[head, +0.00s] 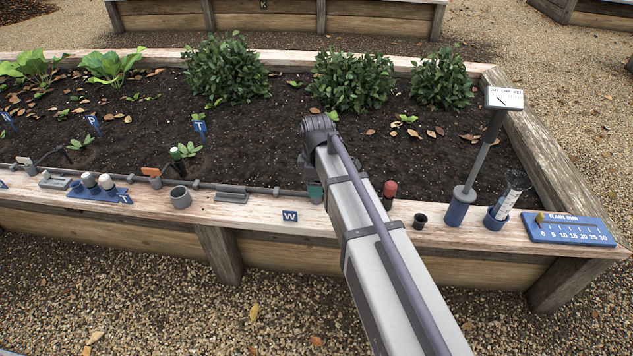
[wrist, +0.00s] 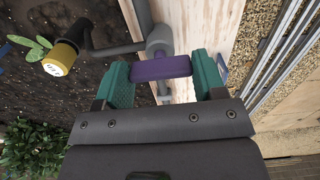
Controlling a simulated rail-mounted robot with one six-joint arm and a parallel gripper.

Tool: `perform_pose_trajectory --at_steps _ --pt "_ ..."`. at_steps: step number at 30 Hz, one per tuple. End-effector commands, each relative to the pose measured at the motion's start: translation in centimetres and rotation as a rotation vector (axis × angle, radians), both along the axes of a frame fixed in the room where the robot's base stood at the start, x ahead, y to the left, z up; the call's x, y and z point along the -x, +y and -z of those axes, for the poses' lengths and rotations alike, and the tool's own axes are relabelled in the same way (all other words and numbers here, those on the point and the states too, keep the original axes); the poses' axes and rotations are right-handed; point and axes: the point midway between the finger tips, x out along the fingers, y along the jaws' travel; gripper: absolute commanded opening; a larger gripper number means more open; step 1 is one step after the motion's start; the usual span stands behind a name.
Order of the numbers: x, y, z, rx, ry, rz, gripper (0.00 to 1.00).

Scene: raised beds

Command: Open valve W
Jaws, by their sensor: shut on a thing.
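In the wrist view the purple handle of valve W (wrist: 160,68) sits between the two green fingers of my gripper (wrist: 163,76), which is shut on it. The handle lies crosswise to the grey pipe (wrist: 142,18), just beside a round grey fitting (wrist: 158,40). In the head view my gripper (head: 315,192) is low at the bed's front rim, mostly behind my arm, with only a bit of green showing. The handle is hidden there. The blue W label (head: 290,215) lies on the rim just left of my gripper.
A red-capped post (head: 390,190), a small black cup (head: 420,221), a soil meter (head: 459,205), a rain gauge (head: 496,217) and a rain scale (head: 568,229) stand right of my arm. A grey cup (head: 180,197) is left. In the wrist view a yellow-capped fitting (wrist: 62,58) is nearby.

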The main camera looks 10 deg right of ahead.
Motion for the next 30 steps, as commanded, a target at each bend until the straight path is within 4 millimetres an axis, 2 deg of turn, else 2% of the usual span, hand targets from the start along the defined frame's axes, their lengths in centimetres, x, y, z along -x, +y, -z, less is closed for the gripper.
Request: perform_pose_trajectory --at_steps 9,10,17,25,30 --pt "0.0 0.0 0.0 0.0 0.001 -0.003 0.4" --pt "0.0 0.0 0.0 0.0 0.001 -0.003 0.66" --pt "0.0 0.0 0.0 0.0 0.001 -0.002 0.88" --pt "0.0 0.0 -0.2 0.0 0.0 -0.001 0.89" --pt "0.0 0.0 -2.3 0.0 0.0 -0.001 0.89"
